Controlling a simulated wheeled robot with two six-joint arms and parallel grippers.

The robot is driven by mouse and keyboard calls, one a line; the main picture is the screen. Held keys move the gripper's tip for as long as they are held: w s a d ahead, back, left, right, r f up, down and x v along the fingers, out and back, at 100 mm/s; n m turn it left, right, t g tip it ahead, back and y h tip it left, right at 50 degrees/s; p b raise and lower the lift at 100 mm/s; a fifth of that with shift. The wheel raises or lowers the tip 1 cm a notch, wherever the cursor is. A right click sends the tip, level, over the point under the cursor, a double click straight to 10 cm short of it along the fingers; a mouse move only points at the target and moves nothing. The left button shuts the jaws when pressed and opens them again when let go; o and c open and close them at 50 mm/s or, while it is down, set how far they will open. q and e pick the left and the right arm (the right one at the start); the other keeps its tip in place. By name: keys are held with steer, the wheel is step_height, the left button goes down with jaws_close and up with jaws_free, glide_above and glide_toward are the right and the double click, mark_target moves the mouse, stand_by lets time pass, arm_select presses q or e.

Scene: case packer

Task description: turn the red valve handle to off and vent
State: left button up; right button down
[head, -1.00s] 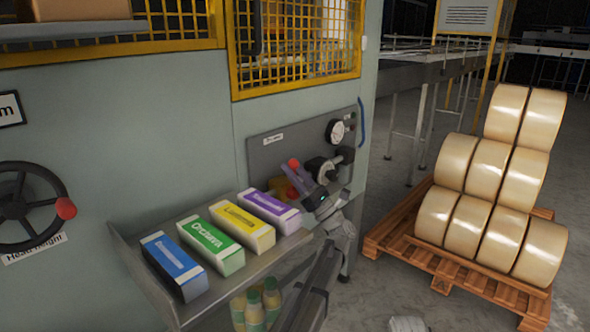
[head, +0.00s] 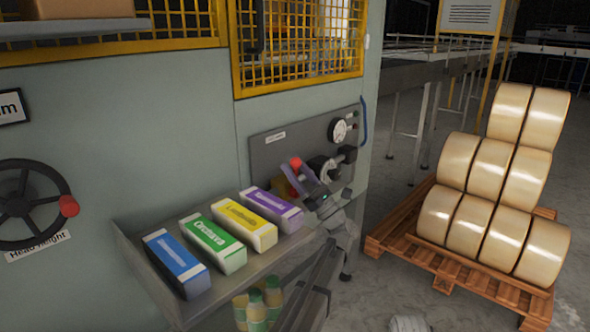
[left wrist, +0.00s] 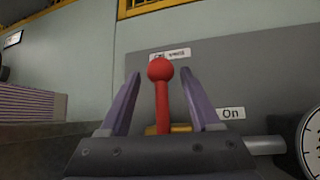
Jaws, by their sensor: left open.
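The red valve handle (left wrist: 163,95) is a rod with a round knob. It stands upright between the two purple fingers of my left gripper (left wrist: 158,98) in the left wrist view, with a gap on each side. In the head view its red knob (head: 296,162) shows on the grey valve panel (head: 262,150), and my left gripper (head: 298,177) is at it, open. A yellow valve body (left wrist: 180,128) shows behind the gripper in the wrist view. An "On" label (left wrist: 232,114) is right of the handle; another label above is partly hidden by the knob. My right gripper is not in view.
A pressure gauge (head: 338,131) and black fittings sit right of the handle. A shelf (head: 128,238) with several coloured cartons lies left of my gripper, bottles below. A handwheel (head: 68,207) is at far left. A pallet (head: 440,266) of rolls stands on the right.

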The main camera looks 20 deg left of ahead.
arm_select(q)
steer(key=b+v, duration=0.5)
steer(key=v, duration=0.2)
steer(key=shift+d+f, duration=0.25)
